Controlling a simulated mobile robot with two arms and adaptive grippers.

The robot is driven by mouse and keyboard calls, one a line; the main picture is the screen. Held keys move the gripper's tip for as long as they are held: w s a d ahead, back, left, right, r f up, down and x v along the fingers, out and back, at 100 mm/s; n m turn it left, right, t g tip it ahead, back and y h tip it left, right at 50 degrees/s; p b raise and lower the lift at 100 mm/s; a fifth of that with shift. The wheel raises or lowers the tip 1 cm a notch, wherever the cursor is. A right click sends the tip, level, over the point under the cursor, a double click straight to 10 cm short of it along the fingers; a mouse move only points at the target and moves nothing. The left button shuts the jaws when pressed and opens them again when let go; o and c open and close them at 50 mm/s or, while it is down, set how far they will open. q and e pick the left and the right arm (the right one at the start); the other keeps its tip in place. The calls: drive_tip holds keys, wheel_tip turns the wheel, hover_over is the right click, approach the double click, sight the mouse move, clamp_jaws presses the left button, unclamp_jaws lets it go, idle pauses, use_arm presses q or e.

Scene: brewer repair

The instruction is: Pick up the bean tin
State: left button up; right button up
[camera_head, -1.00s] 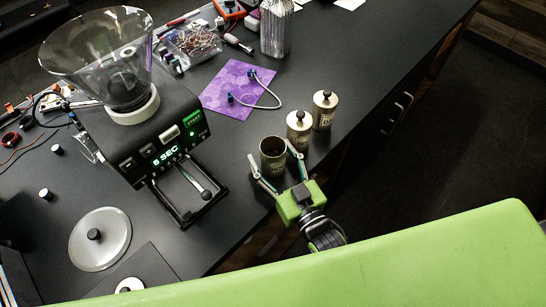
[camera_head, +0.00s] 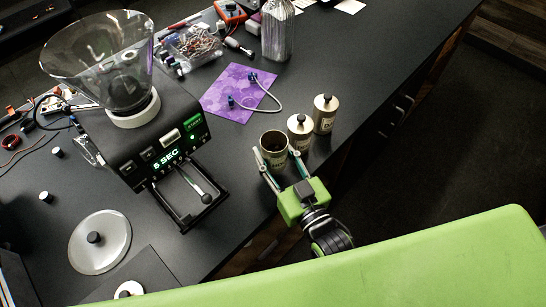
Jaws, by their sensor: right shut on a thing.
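The bean tin (camera_head: 274,146) is an open, lidless metal can with a dark inside, upright near the bench's front edge. My right gripper (camera_head: 276,160), with a green body, has one finger on each side of it and is shut on it. I cannot tell whether the tin is lifted off the bench. Two similar lidded tins stand close to its right, one nearer (camera_head: 299,131) and one farther (camera_head: 324,113). My left gripper is not in view.
The brewer (camera_head: 150,135) with a glass hopper stands to the left, its display reading 5 SEC. A purple mat (camera_head: 226,101) with a cable lies behind. A round lid (camera_head: 100,242) lies at the front left.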

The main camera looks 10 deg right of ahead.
drive_tip(key=s+d+r, duration=0.2)
drive_tip(key=s+r, duration=0.7)
drive_tip(key=s, duration=0.4)
drive_tip(key=shift+s+d+r, duration=0.2)
drive_tip(key=shift+s+d, duration=0.05)
drive_tip(key=shift+d, duration=0.1)
